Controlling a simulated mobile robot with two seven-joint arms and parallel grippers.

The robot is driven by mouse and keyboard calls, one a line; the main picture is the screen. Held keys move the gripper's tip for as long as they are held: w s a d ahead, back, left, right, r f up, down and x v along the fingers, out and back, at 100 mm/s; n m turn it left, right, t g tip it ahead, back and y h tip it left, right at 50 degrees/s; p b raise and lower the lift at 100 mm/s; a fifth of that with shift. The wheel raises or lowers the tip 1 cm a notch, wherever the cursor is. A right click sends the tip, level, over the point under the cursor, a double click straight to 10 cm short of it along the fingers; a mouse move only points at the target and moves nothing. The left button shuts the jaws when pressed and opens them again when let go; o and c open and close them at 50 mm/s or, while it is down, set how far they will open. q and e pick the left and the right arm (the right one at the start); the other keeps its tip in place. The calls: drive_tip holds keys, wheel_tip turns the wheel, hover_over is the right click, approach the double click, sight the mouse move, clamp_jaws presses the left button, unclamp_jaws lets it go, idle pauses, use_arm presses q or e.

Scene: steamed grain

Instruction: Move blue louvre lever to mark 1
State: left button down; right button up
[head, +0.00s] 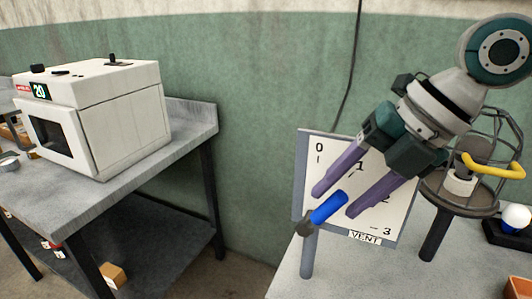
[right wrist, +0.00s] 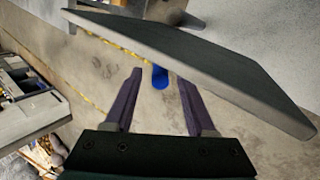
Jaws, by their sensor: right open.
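The blue louvre lever (head: 328,208) has a blue handle on a grey pivot and post, in front of a white board (head: 400,217) labelled VENT. Marks 0 and 3 show on the board; the marks between are partly hidden by my gripper. The handle points up and to the right. My right gripper (head: 333,202) is open, with its purple fingers on either side of the handle. In the right wrist view the blue handle (right wrist: 160,77) shows between the fingertips, and I cannot tell if they touch it. My left gripper is not in view.
A wire-cage device with a yellow handle (head: 492,166) stands right of the board. A white oven-like box (head: 95,118) sits on a grey table at the left. The board's dark back (right wrist: 200,65) lies close to the fingers in the right wrist view.

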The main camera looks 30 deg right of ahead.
drive_tip(key=shift+v, duration=2.35)
drive_tip(key=s+a+f+m+p, duration=0.1)
drive_tip(key=s+a+f+m, duration=0.25)
drive_tip(key=a, duration=0.25)
drive_tip(key=s+a+f+m, duration=0.3)
drive_tip(key=a+m, duration=0.2)
drive_tip(key=a, duration=0.1)
drive_tip(key=s+d+f+m+g+h+p, duration=0.1)
drive_tip(key=s+d+m+h, duration=0.1)
drive_tip(key=s+m, duration=0.5)
drive_tip(key=s+d+m+h+p, duration=0.1)
drive_tip(key=s+d+m+h, duration=0.15)
drive_tip(key=m, duration=0.95)
wheel_tip(320, 180, up, 37)
drive_tip(key=n+p, duration=0.1)
drive_tip(key=p, duration=3.6)
drive_tip(key=shift+r+y, duration=0.2)
drive_tip(key=shift+y, duration=0.25)
